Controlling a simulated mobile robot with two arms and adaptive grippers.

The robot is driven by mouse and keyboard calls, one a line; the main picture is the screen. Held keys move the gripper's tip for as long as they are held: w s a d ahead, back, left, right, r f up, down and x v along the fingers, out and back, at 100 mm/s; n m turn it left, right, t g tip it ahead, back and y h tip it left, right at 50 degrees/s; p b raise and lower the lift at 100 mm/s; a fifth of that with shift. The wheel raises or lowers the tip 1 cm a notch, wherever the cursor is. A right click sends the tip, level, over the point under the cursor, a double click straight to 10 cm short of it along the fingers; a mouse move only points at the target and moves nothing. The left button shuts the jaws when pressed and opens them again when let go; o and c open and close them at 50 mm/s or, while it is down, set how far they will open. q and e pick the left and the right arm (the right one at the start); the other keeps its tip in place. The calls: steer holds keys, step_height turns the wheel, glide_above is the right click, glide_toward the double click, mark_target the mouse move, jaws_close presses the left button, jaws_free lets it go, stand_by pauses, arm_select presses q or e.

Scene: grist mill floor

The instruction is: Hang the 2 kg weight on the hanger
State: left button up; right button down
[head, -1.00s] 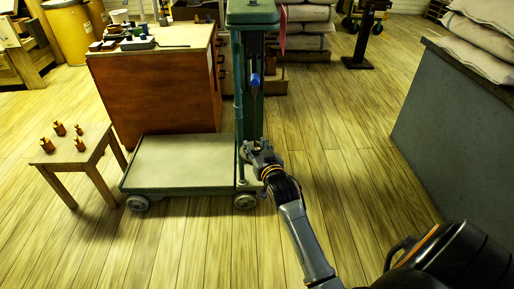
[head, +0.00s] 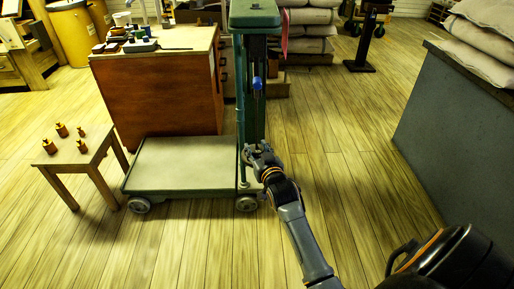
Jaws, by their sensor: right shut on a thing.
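My right gripper (head: 255,151) is low beside the green column (head: 240,95) of a platform scale, at the rear right corner of its platform (head: 185,163). It is shut on a small greyish thing (head: 246,155), which looks like the 2 kg weight. The fingers hide much of it, and no marking is readable. The hanger cannot be made out clearly against the column; I cannot tell whether the held thing touches it. Several small brass-coloured weights (head: 62,130) stand on a wooden stool (head: 85,158) at the left. My left gripper is not in view.
A wooden cabinet (head: 155,100) with small items on top stands behind the platform. A blue part (head: 257,83) sits on the column. A grey counter (head: 455,120) with sacks (head: 485,45) is at the right. The floor between scale and counter is clear.

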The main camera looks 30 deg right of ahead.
steer(key=c, duration=0.7)
jaws_free()
steer(key=shift+s, duration=0.1)
steer(key=v, duration=1.2)
